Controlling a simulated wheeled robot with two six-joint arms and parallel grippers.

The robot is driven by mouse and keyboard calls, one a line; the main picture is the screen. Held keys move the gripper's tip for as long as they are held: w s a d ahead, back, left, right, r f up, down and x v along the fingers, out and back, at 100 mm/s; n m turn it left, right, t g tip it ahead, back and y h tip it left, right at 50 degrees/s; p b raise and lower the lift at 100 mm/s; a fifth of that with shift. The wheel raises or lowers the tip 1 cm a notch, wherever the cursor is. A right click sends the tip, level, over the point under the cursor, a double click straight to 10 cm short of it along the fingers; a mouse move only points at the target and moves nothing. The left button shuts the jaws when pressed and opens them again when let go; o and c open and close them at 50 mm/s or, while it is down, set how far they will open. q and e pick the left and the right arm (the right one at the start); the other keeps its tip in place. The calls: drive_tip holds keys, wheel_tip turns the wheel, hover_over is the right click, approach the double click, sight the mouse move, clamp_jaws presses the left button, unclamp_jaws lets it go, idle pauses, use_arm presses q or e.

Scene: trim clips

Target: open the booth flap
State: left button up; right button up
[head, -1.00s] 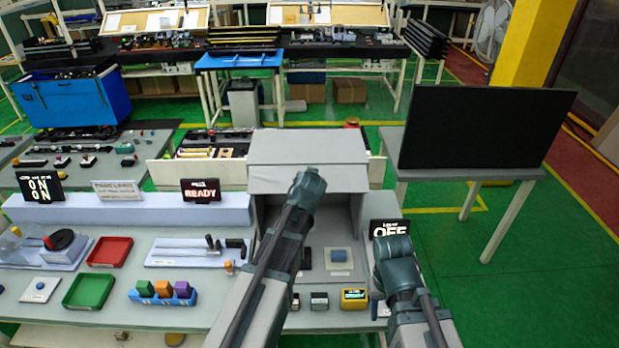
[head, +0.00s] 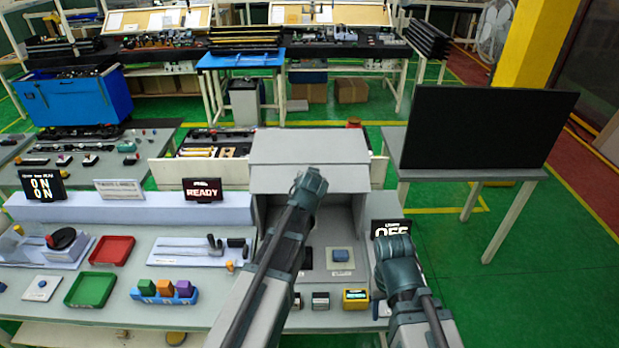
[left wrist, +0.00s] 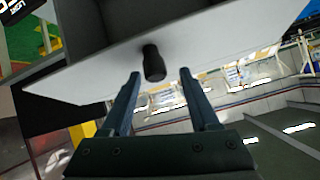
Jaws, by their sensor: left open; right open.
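The grey booth (head: 362,215) stands on the bench right of centre. Its flap (head: 268,181) is the pale panel above the dark front opening, partly hidden by my left arm. In the left wrist view the flap is a white panel (left wrist: 215,58) with a dark knob (left wrist: 153,63). My left gripper (head: 312,182) is in front of the flap. Its two fingers (left wrist: 160,73) are open, with the knob between and just beyond their tips; I see no grip. My right gripper (head: 393,250) is open at the booth's right side, its fingertips hard to see.
Inside the booth is a pad with a blue button (head: 340,255). A small yellow-framed display (head: 356,298) sits in front. Trays and coloured blocks (head: 165,289) lie left. A black screen (head: 487,128) stands right.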

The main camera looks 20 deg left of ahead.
use_arm(q)
drive_tip(key=p+v, duration=0.3)
drive_tip(key=v, duration=0.4)
drive_tip(key=shift+p, duration=0.3)
drive_tip(key=shift+s+f+b, duration=0.15)
drive_tip(key=shift+f+b, duration=0.1)
drive_tip(key=shift+b, duration=0.1)
drive_tip(key=c, duration=0.3)
drive_tip(key=f+m+b, duration=0.1)
drive_tip(key=m+b, duration=0.1)
drive_tip(key=a+f+m+y+b, duration=0.1)
drive_tip(key=f+m+b, duration=0.1)
drive_tip(key=b, duration=0.1)
drive_tip(key=f+m+t+b, duration=0.1)
drive_tip(key=m+b, duration=0.1)
drive_tip(key=shift+s+a+f+y, duration=0.15)
drive_tip(key=shift+s+f+y, duration=0.15)
drive_tip(key=shift+s+f, duration=0.1)
clamp_jaws()
drive_tip(key=s+d+f+m+t+b, duration=0.1)
drive_tip(key=f+m+b, duration=0.4)
drive_tip(key=m+b, duration=0.5)
drive_tip(key=s+d+f+m+t+b, duration=0.2)
drive_tip(key=f+m+t+b, duration=0.2)
drive_tip(key=m+b, duration=0.6)
drive_tip(key=m, duration=0.7)
drive_tip(key=shift+f, duration=0.4)
